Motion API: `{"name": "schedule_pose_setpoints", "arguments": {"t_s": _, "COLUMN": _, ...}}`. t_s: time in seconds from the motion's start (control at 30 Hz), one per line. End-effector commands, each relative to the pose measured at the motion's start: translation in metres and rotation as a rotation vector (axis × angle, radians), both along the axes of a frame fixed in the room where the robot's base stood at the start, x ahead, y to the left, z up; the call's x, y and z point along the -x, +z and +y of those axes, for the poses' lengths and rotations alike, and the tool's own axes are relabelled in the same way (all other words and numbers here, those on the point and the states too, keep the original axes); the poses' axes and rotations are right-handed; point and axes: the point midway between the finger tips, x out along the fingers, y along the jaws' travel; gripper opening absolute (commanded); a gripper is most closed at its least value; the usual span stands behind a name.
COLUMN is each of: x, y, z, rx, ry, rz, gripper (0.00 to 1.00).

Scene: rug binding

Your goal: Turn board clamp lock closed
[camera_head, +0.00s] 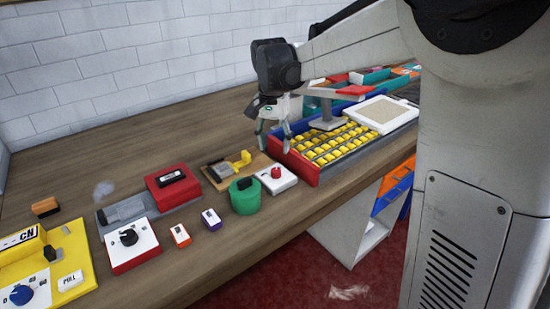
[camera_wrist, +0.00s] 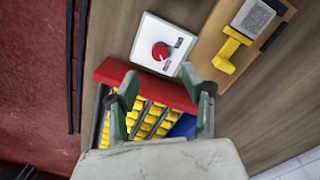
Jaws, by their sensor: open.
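A white box with a red rotary knob (camera_head: 276,173) sits near the front edge of the table, and the knob also shows in the wrist view (camera_wrist: 160,51). Its small dark labels are too small to read. Beside it lies a wooden board (camera_head: 257,165) with a yellow clamp (camera_head: 241,161) and a grey plate; the clamp also shows in the wrist view (camera_wrist: 230,50). I cannot tell for sure which part is named the board clamp lock. My gripper (camera_head: 277,138) is open and empty, above the red end of the bobbin tray, apart from the knob and clamp.
The tray (camera_head: 297,165) holds rows of yellow pieces, with a white framed panel (camera_head: 381,114) above it.

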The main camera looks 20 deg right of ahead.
Motion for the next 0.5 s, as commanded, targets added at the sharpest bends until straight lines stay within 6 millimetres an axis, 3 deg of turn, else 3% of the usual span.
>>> {"name": "schedule_pose_setpoints", "arguments": {"t_s": 0.2, "x": -0.001, "y": 0.025, "z": 0.001, "rx": 0.000, "ry": 0.000, "rz": 0.000, "gripper": 0.43}}
{"name": "schedule_pose_setpoints", "arguments": {"t_s": 0.5, "x": -0.001, "y": 0.031, "z": 0.001, "rx": 0.000, "ry": 0.000, "rz": 0.000, "gripper": 0.43}}
